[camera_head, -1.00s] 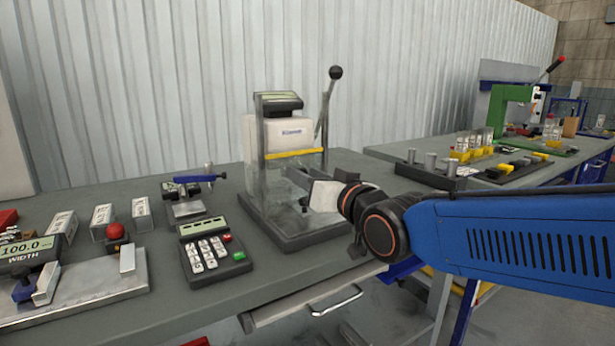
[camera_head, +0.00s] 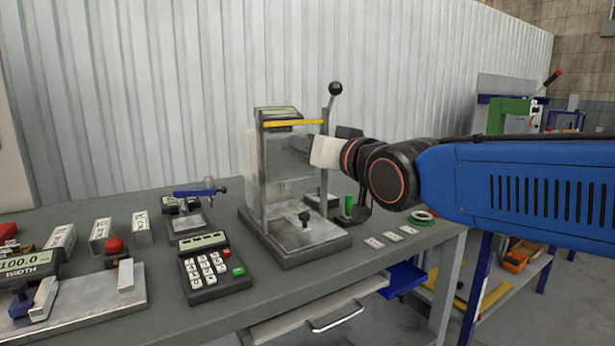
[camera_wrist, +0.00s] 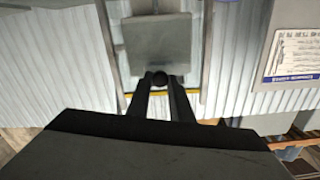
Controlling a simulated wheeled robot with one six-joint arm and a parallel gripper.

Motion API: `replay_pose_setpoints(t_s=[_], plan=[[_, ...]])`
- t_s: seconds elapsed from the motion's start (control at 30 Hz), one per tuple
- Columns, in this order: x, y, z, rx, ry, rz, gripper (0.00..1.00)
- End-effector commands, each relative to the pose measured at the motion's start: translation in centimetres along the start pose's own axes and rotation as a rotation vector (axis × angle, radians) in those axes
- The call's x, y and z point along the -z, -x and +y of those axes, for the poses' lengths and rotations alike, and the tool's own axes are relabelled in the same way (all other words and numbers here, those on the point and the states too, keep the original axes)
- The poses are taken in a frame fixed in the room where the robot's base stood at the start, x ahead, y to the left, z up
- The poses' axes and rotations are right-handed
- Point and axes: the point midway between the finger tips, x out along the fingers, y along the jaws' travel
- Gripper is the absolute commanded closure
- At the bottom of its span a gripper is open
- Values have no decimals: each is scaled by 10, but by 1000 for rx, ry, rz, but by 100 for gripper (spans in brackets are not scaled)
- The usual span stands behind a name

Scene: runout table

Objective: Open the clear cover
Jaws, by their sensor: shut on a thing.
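The clear cover (camera_head: 276,150) is a see-through panel with a yellow strip (camera_head: 292,123) along its upper part. It stands raised on the front of a small press, level with the display head. My gripper (camera_head: 298,143) comes in from the right at the cover's front. In the wrist view, my gripper (camera_wrist: 159,84) is shut on a dark round knob (camera_wrist: 159,78), and the yellow strip (camera_wrist: 150,93) runs just by the fingers. The knob is hidden in the head view.
The press lever with a black ball (camera_head: 335,88) stands close behind my gripper. A keypad (camera_head: 211,270) and a clamp fixture (camera_head: 187,212) are to the left. Small cards (camera_head: 391,235) and a green ring (camera_head: 421,217) lie to the right.

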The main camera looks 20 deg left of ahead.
Motion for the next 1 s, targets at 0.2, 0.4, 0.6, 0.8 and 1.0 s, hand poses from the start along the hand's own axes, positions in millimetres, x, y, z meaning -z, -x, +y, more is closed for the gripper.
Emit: replay_pose_setpoints(t_s=[0.2, 0.4, 0.6, 0.8, 1.0], plan=[[26, 0, -6, 0, 0, 1, 100], [26, 0, -6, -1, 0, 0, 100], [26, 0, -6, -1, 0, 0, 61], [26, 0, -6, -1, 0, 0, 61], [27, 6, -6, 0, 0, 1, 61]])
